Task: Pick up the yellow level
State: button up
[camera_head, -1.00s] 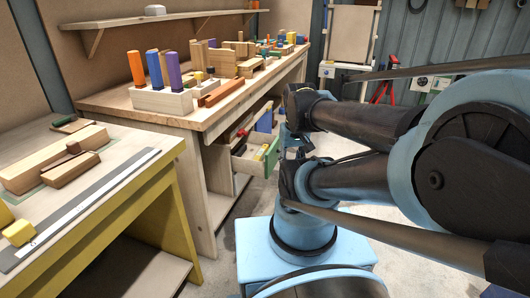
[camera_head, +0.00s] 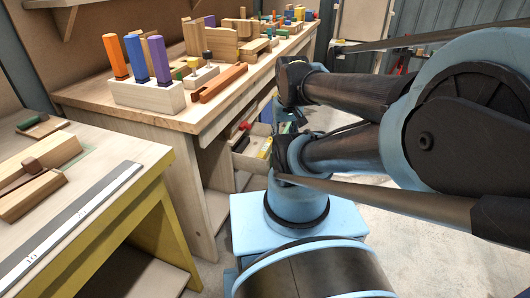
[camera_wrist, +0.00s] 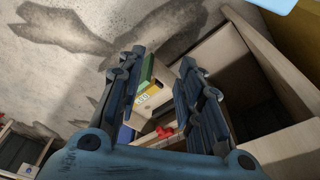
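A small yellow piece (camera_wrist: 149,93) with dark marks on it, possibly the yellow level, lies in an open drawer in the wrist view, beside a green strip (camera_wrist: 147,71). A bit of yellow (camera_head: 264,149) also shows in the drawer in the head view, mostly hidden by my arm. My gripper (camera_wrist: 162,60) is open and empty, with its two fingers apart on either side of the view of the yellow piece. I cannot tell how far above the drawer it is. In the head view the fingers are largely hidden by my arm.
The open drawer (camera_head: 247,161) sticks out from the wooden workbench (camera_head: 190,120). A red item (camera_wrist: 165,131) lies in it. A block holding coloured bars (camera_head: 147,95) and several wooden blocks stand on the bench. A yellow-legged table (camera_head: 168,200) with a ruler is at the left. Floor is clear at right.

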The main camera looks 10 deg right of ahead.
aim_at(264, 151)
jog(key=z, duration=0.1)
jog(key=k, duration=1.55)
jog(key=z, duration=0.75)
jog(key=i, duration=1)
